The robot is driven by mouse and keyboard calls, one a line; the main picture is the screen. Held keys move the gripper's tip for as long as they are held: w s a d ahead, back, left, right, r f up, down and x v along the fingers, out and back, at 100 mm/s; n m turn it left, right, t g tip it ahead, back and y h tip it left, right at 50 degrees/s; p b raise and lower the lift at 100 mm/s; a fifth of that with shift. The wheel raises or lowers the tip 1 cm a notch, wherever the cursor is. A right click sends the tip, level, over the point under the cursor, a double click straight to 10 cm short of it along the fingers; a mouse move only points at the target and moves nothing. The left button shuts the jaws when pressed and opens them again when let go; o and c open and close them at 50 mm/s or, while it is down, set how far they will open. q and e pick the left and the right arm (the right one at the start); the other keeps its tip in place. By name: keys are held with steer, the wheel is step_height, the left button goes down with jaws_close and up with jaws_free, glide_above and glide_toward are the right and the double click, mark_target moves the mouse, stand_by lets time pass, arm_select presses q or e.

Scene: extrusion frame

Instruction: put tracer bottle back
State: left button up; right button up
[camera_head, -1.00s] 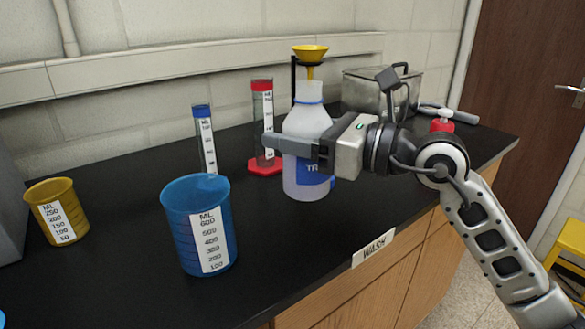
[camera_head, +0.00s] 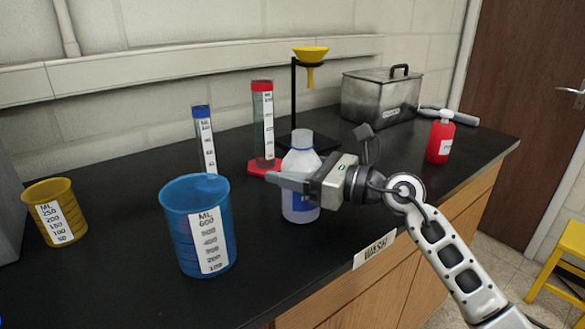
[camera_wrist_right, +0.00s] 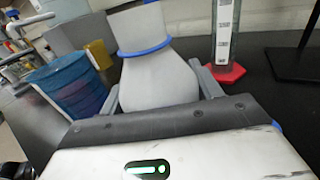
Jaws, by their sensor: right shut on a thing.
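The tracer bottle (camera_head: 301,160) is white with a blue ring at its neck and a blue label, partly covered by my gripper. It is upright over the black bench, right of the blue beaker. I cannot tell whether its base touches the bench. My right gripper (camera_head: 292,182) comes in from the right and is shut on the bottle's body. In the right wrist view the bottle (camera_wrist_right: 155,75) stands between the two fingers. My left gripper is not in view.
A blue beaker (camera_head: 198,235) stands left of the bottle. Behind are a red-based cylinder (camera_head: 263,125), a blue-topped cylinder (camera_head: 205,140) and a yellow funnel (camera_head: 311,55) on a stand. A red bottle (camera_head: 440,140) and metal box (camera_head: 380,98) stand right. A yellow beaker (camera_head: 56,212) is far left.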

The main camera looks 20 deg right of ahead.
steer(key=shift+f, duration=0.15)
steer(key=o, duration=1.2)
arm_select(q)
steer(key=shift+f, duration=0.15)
arm_select(e)
steer(key=shift+r, duration=0.2)
steer(key=b+v, duration=0.3)
steer(key=v, duration=0.8)
steer(key=shift+f, duration=0.15)
steer(key=shift+s+d, duration=0.35)
steer(key=shift+s, duration=0.05)
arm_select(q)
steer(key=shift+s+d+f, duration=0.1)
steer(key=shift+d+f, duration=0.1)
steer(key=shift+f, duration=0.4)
